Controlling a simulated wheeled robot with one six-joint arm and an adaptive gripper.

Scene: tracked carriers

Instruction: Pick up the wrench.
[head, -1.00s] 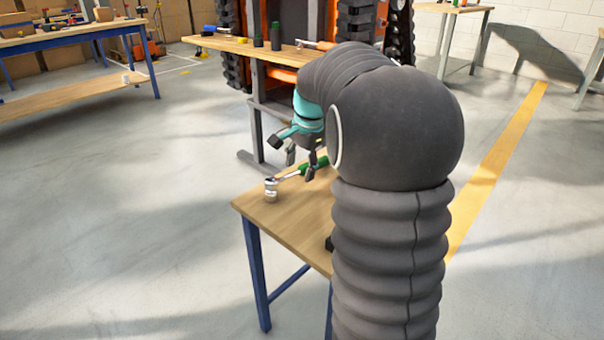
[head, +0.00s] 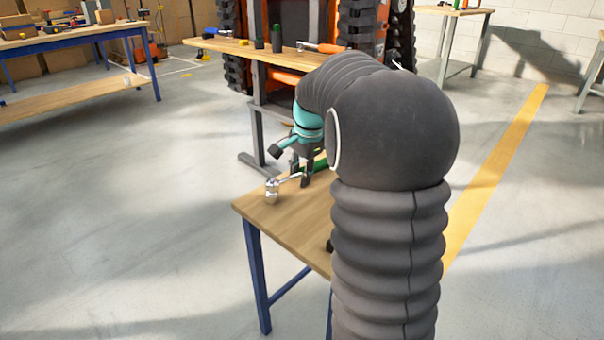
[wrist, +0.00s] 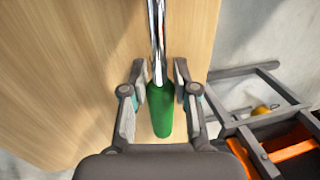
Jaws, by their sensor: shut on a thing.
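A hammer-like tool with a silver head (head: 272,190), metal shaft and green handle lies on the near wooden table (head: 285,225). In the wrist view its green handle (wrist: 159,112) runs lengthwise between my fingers, with the bright shaft pointing away. My gripper (head: 299,181) is at the tool, and in the wrist view my gripper (wrist: 161,72) has one finger on each side, shut on it near where handle meets shaft. I cannot tell whether the tool is lifted. My arm hides the table's right part. I see nothing that is clearly a wrench.
Behind stands a long wooden bench (head: 228,44) with an orange-handled tool (head: 321,47) and dark green cylinders (head: 276,39), before a tracked orange machine (head: 285,76). A blue-legged workbench (head: 75,38) with tools stands at far left. The floor to the left is clear.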

